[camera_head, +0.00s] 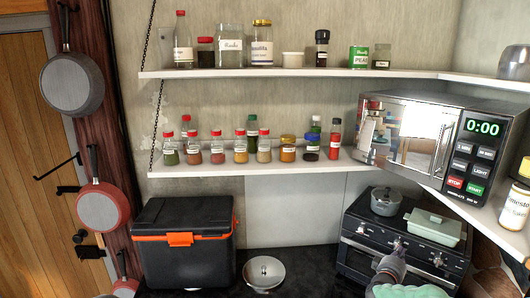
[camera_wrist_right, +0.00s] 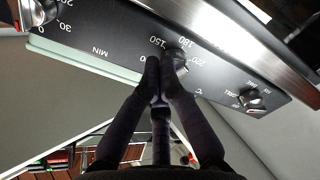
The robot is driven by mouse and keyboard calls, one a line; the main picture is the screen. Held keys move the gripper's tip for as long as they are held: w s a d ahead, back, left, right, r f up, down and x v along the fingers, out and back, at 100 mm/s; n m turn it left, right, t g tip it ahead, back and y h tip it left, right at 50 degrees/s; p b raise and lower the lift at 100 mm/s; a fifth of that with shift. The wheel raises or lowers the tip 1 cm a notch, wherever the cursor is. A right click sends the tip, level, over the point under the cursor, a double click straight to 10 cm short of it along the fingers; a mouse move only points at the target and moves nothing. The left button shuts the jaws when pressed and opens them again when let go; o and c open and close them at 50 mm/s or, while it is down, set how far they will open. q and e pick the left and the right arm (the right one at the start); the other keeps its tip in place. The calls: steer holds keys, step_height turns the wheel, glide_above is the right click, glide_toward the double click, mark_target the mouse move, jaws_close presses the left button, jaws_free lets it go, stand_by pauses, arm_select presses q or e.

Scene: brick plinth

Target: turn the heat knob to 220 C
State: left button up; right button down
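The small black oven (camera_head: 387,266) stands at the lower right in the head view, with a row of knobs on its front panel. The heat knob (camera_wrist_right: 180,58) is dark and round in the right wrist view, with 150, 180, 220 and C printed around it; in the head view it seems to be the middle knob (camera_head: 399,244). Where its pointer stands I cannot read. My right gripper (camera_wrist_right: 159,66) has its fingertips close together, at the knob's edge; whether they touch it I cannot tell. It also shows in the head view (camera_head: 394,260). My left gripper is out of view.
A timer knob (camera_wrist_right: 38,10) and a mode knob (camera_wrist_right: 251,98) flank the heat knob. A grey pot (camera_head: 386,201) and a green lidded dish (camera_head: 434,228) sit on the oven. A microwave (camera_head: 435,145) stands above. A black cooler (camera_head: 183,262) and a lidded pan (camera_head: 264,272) stand left.

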steer(key=shift+f+b, duration=0.35)
steer(key=shift+b, duration=0.05)
steer(key=shift+w+a+f, duration=0.25)
stand_by(0.5)
steer(key=shift+b, duration=0.35)
steer(key=shift+s+d+f, duration=0.1)
steer(key=shift+s+f, duration=0.1)
steer(key=shift+f, duration=0.15)
steer(key=v, duration=0.6)
steer(key=shift+p, duration=0.4)
steer(key=shift+d, duration=0.1)
